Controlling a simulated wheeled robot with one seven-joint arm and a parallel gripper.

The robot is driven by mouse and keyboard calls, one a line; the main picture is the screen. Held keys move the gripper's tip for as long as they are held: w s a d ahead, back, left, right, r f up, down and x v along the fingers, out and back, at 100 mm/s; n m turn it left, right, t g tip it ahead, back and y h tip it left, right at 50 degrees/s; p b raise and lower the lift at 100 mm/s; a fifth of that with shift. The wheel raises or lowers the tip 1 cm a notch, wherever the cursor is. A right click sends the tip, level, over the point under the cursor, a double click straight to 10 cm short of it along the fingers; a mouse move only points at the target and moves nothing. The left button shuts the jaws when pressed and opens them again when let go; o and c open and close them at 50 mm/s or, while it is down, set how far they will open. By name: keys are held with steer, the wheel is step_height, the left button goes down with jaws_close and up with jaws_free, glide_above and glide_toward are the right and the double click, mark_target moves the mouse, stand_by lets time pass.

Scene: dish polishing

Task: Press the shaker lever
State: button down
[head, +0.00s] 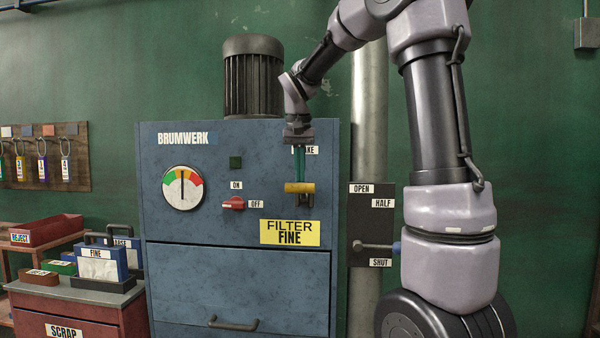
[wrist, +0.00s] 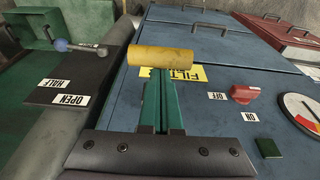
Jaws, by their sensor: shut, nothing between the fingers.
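The shaker lever (head: 300,188) has a yellow cylindrical grip and sits on the right of the blue machine's front, below a partly hidden label ending in "AKE". Its grip also shows in the wrist view (wrist: 155,60). My gripper (head: 300,177) points down from above the lever, with its green fingers shut together and nothing between them. In the wrist view my fingertips (wrist: 160,78) end right at the yellow grip. I cannot tell whether they touch it.
The blue machine (head: 240,275) has a red switch (head: 233,203), a dial (head: 183,188) and a "FILTER FINE" label (head: 290,232). A blue-knobbed lever (head: 375,247) on the OPEN/HALF/SHUT plate stands to the right. A cart (head: 80,296) with filters is at left.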

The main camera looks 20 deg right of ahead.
steer(key=shift+s+a+f+t, duration=0.15)
steer(key=shift+s+f+t, duration=0.25)
steer(key=shift+f+t, duration=0.1)
step_height(320, 180, down, 8)
steer(key=s+t+h, duration=0.1)
steer(key=s, duration=0.1)
steer(key=shift+s+a+f+t, duration=0.2)
steer(key=shift+a+t, duration=0.2)
steer(key=shift+a, duration=0.05)
steer(key=shift+f, duration=0.2)
steer(key=s+v, duration=0.1)
steer(key=v, duration=1.2)
steer(key=shift+a, duration=0.45)
steer(key=shift+s, duration=0.1)
